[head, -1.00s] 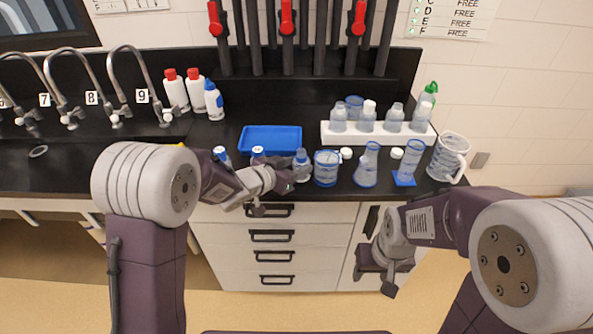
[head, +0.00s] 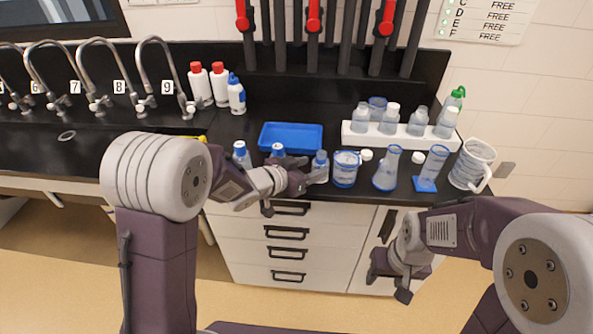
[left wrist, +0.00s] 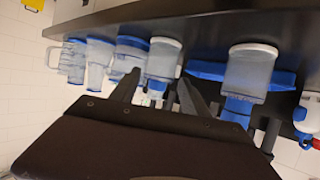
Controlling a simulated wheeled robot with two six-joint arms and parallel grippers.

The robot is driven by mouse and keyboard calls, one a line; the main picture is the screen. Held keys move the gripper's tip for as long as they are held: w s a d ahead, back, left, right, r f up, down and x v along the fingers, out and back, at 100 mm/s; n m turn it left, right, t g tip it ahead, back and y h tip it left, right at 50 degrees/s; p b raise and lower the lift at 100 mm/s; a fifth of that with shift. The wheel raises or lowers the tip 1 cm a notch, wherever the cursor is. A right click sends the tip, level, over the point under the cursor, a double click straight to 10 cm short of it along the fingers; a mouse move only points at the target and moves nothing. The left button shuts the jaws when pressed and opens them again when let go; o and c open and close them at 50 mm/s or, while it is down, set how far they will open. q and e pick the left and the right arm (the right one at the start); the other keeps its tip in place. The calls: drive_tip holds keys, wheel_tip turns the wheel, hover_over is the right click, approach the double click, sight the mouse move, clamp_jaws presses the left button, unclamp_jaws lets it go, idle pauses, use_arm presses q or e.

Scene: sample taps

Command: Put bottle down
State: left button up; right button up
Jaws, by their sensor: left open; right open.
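A small clear bottle with a blue cap (head: 320,165) stands upright near the front edge of the black counter. My left gripper (head: 303,182) is open close beside it, on its left. In the left wrist view, which is upside down, the open fingers (left wrist: 160,92) point at a clear bottle (left wrist: 163,60) that shows between them. I cannot tell whether they touch it. Two similar bottles stand further left, one (head: 242,153) and another (head: 278,151) partly hidden by my arm. My right gripper (head: 392,278) is open and empty in front of the drawers, below counter height.
A blue tray (head: 291,136) lies behind the bottles. A beaker (head: 345,170), flask (head: 386,168), cylinder (head: 432,168) and jug (head: 472,165) stand to the right. A white rack (head: 353,138) with several bottles is behind them. Taps and a sink (head: 66,136) are left.

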use_arm(q)
drive_tip(key=p+v, duration=0.1)
drive_tip(key=v, duration=0.8)
drive_tip(key=shift+s+a, duration=0.1)
drive_tip(key=shift+a, duration=0.05)
drive_tip(key=s+a+f+n+g+y, duration=0.25)
drive_tip(key=a+f+n+y, duration=0.35)
drive_tip(key=a, duration=0.4)
drive_tip(key=s+f+n+g+y, duration=0.1)
drive_tip(key=s+f+g, duration=0.2)
drive_tip(key=s, duration=0.5)
drive_tip(key=s+f+n+g+y, duration=0.1)
drive_tip(key=s+f+g, duration=0.3)
drive_tip(key=s, duration=0.4)
drive_tip(key=r+p, duration=0.3)
drive_tip(key=a+r+p, duration=0.1)
drive_tip(key=r+p, duration=0.1)
drive_tip(key=shift+w, duration=0.3)
